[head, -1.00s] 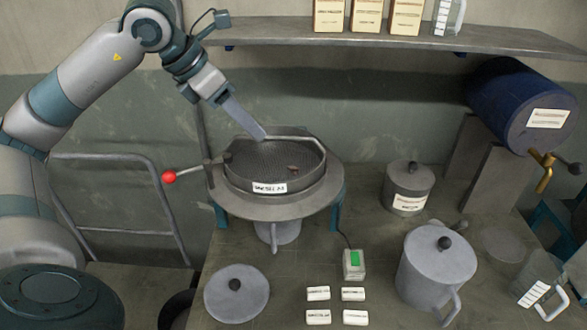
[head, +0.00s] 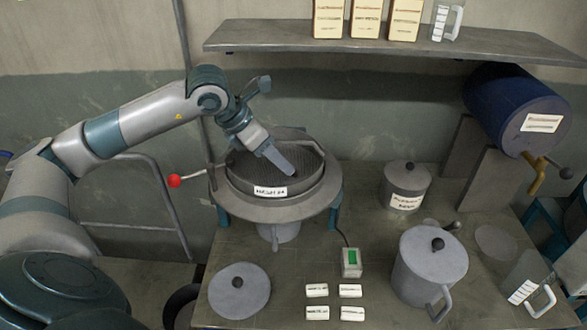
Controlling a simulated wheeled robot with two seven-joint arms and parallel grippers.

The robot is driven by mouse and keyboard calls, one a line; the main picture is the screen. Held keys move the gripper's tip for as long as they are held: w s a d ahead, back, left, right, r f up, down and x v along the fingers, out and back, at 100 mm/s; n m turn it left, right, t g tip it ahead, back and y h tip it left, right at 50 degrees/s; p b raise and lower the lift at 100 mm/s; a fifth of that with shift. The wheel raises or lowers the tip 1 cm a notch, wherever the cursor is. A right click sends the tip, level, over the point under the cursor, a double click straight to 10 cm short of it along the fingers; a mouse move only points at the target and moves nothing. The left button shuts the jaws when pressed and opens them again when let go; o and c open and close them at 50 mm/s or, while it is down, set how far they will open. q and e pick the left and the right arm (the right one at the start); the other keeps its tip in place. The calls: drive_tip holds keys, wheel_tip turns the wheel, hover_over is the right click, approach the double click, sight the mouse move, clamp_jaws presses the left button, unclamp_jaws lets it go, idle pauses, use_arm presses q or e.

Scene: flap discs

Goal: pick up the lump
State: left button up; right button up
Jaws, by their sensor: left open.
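The lump does not show now; my left gripper covers the part of the sieve where a small brown lump lay a second ago. The round sieve (head: 245,172) has a dark mesh, a grey rim and a white label on its front. My left gripper (head: 288,171) reaches down into the sieve from the upper left, with its fingertips over the right part of the mesh. Its jaws are open; the finger is seen nearly edge-on, and its gap to the mesh cannot be told. My right gripper is not in view.
A red-knobbed lever (head: 174,181) sticks out left of the sieve. A shelf (head: 400,42) with boxes runs above.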

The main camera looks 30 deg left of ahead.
sight(287, 178)
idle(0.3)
use_arm(q)
drive_tip(key=p+x, duration=0.2)
drive_tip(key=shift+w+p, duration=0.15)
drive_tip(key=shift+p, duration=0.2)
drive_tip(key=shift+p+x, duration=0.5)
drive_tip(key=shift+x, duration=0.55)
drive_tip(key=shift+w+f, duration=0.2)
drive_tip(key=shift+f, duration=0.2)
drive_tip(key=c, duration=1.2)
drive_tip(key=shift+o, duration=0.2)
